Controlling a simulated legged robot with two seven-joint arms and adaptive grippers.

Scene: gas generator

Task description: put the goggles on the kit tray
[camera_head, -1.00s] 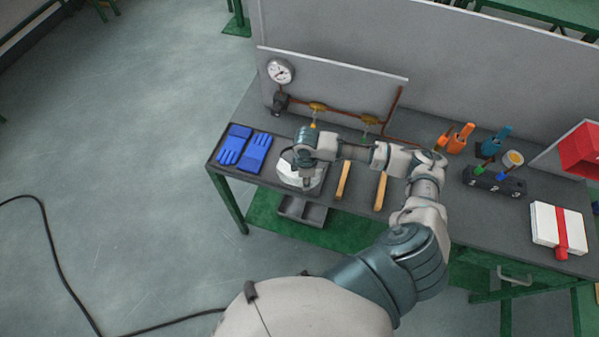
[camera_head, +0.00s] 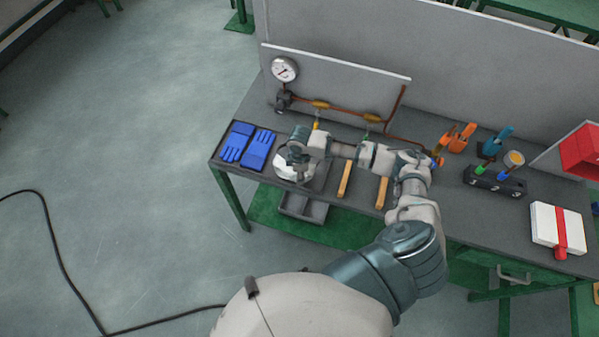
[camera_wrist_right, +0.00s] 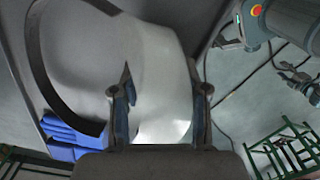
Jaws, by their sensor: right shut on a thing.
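The goggles (camera_head: 293,172), pale with a clear-looking lens, are at the front left of the workbench, just right of the blue gloves. My right gripper (camera_head: 296,161) is over them, and my wrist partly hides them. In the right wrist view the goggles (camera_wrist_right: 160,60) fill the space between and beyond the fingers of my right gripper (camera_wrist_right: 163,95), with a dark strap curving at left. The gripper is shut on them. The kit tray (camera_head: 222,162) looks like the dark surface under the gloves. I cannot tell whether the goggles touch it. My left gripper is not in view.
Blue gloves (camera_head: 258,150) lie at the bench's left end. Two wooden-handled tools (camera_head: 345,180) lie right of the goggles. A gauge (camera_head: 284,69) and pipe panel stand behind. A tool holder (camera_head: 494,182) and white box (camera_head: 552,226) are at right. A grey bin (camera_head: 303,206) sits below.

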